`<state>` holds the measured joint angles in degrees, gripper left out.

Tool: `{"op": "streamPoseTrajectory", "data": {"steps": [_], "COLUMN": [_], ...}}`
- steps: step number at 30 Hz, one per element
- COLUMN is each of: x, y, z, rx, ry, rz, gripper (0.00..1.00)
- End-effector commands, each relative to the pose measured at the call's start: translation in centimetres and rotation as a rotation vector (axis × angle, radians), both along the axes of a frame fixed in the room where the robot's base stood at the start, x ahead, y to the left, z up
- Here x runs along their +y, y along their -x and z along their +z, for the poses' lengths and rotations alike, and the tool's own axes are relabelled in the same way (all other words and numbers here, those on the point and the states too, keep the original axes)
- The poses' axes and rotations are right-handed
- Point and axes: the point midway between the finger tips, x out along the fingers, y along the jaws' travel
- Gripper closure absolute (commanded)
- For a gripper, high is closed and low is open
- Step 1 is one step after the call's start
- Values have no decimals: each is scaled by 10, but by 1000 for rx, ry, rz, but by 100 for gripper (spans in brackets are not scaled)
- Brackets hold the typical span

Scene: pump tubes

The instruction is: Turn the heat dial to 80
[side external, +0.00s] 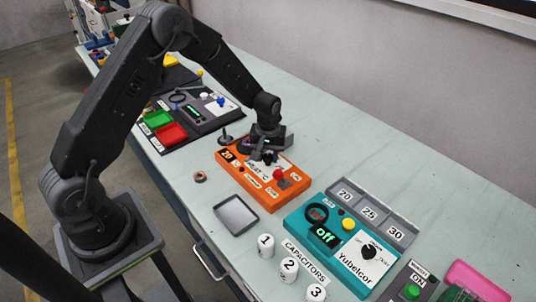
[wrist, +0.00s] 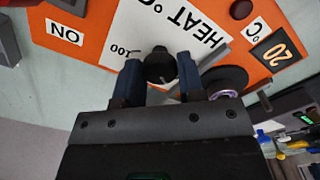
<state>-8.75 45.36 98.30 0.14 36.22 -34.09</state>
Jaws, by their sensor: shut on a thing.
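The orange heat box (side external: 262,188) stands on the table in the side view, and its panel (wrist: 85,20) fills the top of the wrist view. The black heat dial (wrist: 160,63) sits on the white "HEAT °C" label, beside the "100" mark. My gripper (wrist: 160,78) has one finger on each side of the dial and is shut on it. In the side view my gripper (side external: 267,156) is over the box and hides the dial. The black display (wrist: 276,50) reads 20. The dial's exact pointer setting cannot be made out.
A red switch (side external: 279,174) stands on the box to the right of my gripper. A dark post on a round base (side external: 225,139) is close behind the box's left end.

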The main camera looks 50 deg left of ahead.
Motion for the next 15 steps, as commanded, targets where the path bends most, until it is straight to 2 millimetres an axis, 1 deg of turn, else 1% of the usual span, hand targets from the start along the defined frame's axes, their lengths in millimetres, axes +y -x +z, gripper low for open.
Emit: {"op": "streamPoseTrajectory", "data": {"steps": [8,15], "x": [0,0], "y": [1,1], "z": [0,0], "rx": [4,4], "ry": [2,3], "rz": [-169,-392], "gripper": [88,88]}}
